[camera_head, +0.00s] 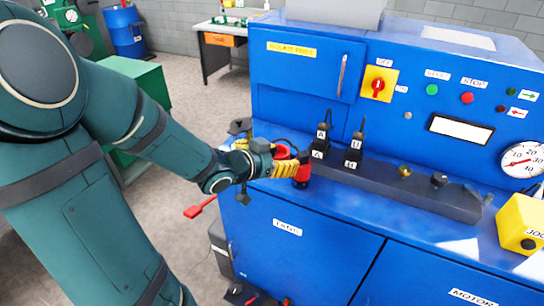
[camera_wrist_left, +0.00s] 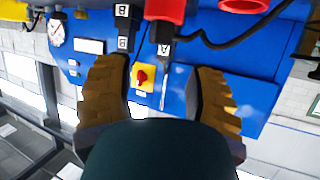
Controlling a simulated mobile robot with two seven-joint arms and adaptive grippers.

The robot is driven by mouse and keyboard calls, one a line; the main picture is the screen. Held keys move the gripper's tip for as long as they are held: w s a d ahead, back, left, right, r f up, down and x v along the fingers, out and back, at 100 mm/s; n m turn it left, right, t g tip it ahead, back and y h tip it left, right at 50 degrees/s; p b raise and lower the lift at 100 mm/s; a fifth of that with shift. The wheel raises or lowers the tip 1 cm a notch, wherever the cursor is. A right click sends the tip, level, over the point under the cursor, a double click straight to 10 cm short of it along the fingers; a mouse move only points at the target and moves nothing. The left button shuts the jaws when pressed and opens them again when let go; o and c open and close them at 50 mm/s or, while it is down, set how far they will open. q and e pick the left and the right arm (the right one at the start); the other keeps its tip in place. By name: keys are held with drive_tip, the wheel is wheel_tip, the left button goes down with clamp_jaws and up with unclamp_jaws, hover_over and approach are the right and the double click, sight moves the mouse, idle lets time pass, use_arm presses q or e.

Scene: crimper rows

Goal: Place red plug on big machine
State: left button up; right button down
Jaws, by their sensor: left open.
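Two red plug-like pieces are by my left gripper (camera_head: 292,170) at the left end of the big blue machine (camera_head: 310,225). One red piece (camera_head: 302,174) is right at the yellow fingertips; the other (camera_head: 282,152) is just behind them, partly hidden. In the left wrist view, which is upside down, my left gripper (camera_wrist_left: 160,75) has its fingers wide apart with nothing clamped between them. A red piece (camera_wrist_left: 165,9) lies beyond the gap, and another (camera_wrist_left: 243,5) is farther right, both cut by the frame edge. My right gripper is not in view.
Black plugs marked A (camera_head: 322,132) and B (camera_head: 356,148) stand in a dark strip (camera_head: 420,192) on the machine's ledge. A yellow box (camera_head: 522,224) sits at the right. A black cable (camera_wrist_left: 235,38) runs near the red pieces. Open floor lies left.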

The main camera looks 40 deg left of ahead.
use_arm(q)
drive_tip(key=b+v, duration=0.1)
drive_tip(key=v, duration=0.2)
drive_tip(key=shift+s+r+b, duration=0.1)
drive_tip(key=shift+s+b, duration=0.15)
drive_tip(key=shift+b, duration=0.15)
idle(0.4)
